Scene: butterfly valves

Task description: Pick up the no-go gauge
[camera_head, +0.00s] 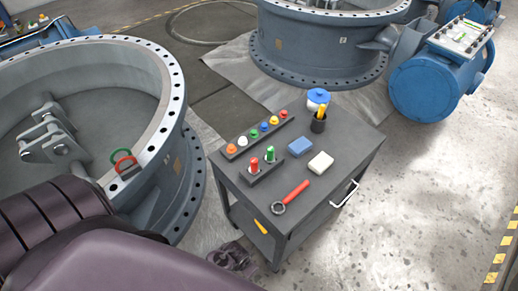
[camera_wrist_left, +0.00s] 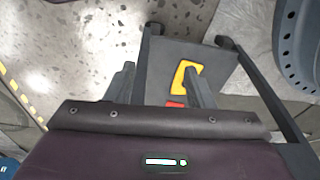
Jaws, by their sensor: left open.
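A dark block (camera_head: 265,175) on the grey cart holds two upright plug-like pieces, one red (camera_head: 254,166) and one green (camera_head: 270,154). They look like gauges, and the red one may be the no-go gauge; no label is readable. In the left wrist view my left gripper (camera_wrist_left: 158,78) is open, its two dark fingers apart with nothing held between them. Bare floor and a dark cart-like surface lie beyond the fingers. The red and green pieces cannot be made out there. My right gripper is in neither view.
The cart top (camera_head: 335,185) also carries a rack of coloured knobs (camera_head: 258,135), a red-handled wrench (camera_head: 291,196), blue (camera_head: 300,147) and pale (camera_head: 321,163) blocks, and a dark cup (camera_head: 319,122). A large valve (camera_head: 175,130) stands left. A yellow item (camera_wrist_left: 183,77) shows near my right-hand finger.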

